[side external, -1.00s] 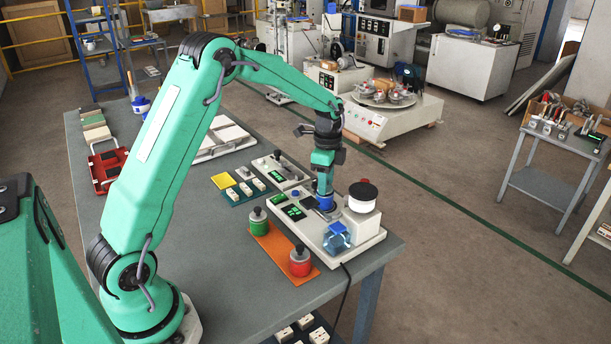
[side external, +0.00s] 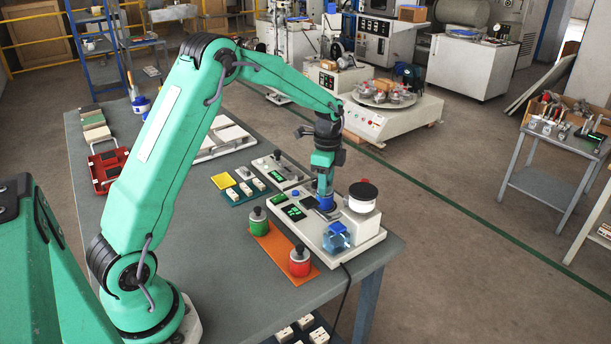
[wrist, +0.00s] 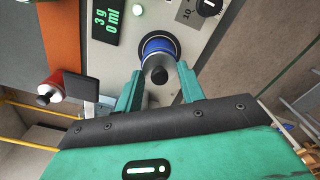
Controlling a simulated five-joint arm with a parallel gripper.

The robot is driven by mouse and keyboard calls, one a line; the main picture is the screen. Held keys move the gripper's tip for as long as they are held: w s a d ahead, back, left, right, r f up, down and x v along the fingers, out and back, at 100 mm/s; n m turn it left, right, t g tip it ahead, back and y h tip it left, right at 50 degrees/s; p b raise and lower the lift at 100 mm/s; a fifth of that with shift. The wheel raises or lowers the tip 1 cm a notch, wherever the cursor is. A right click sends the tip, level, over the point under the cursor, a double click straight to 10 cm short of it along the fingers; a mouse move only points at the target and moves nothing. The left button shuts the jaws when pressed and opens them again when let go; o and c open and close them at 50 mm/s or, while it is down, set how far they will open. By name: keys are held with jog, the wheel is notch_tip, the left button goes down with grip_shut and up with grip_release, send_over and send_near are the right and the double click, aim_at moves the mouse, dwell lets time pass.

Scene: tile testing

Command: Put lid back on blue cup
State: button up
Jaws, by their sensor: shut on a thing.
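The blue cup (wrist: 153,43) sits on the pale instrument (wrist: 106,62), right below my gripper (wrist: 160,76). It also shows in the side view (side external: 326,211), mostly hidden by my gripper (side external: 325,196). A grey lid (wrist: 152,61) with a dark round knob (wrist: 159,76) is at the cup's mouth. The knob is between my two fingers, and my gripper is shut on the lid. The blue rim shows around the lid. I cannot tell whether the lid is fully seated.
A translucent blue block (side external: 337,238) stands close in front of the cup. A white drum with a black top (side external: 362,197) stands to the right. Lidded green (side external: 257,220) and red (side external: 300,261) cups stand on an orange mat (side external: 277,246). Green readouts (wrist: 104,23) are lit.

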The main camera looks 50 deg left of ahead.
jog(key=o, duration=1.5)
jog(key=shift+r, duration=0.15)
jog(key=shift+r, duration=3.4)
grip_shut()
jog(key=shift+f, duration=2.45)
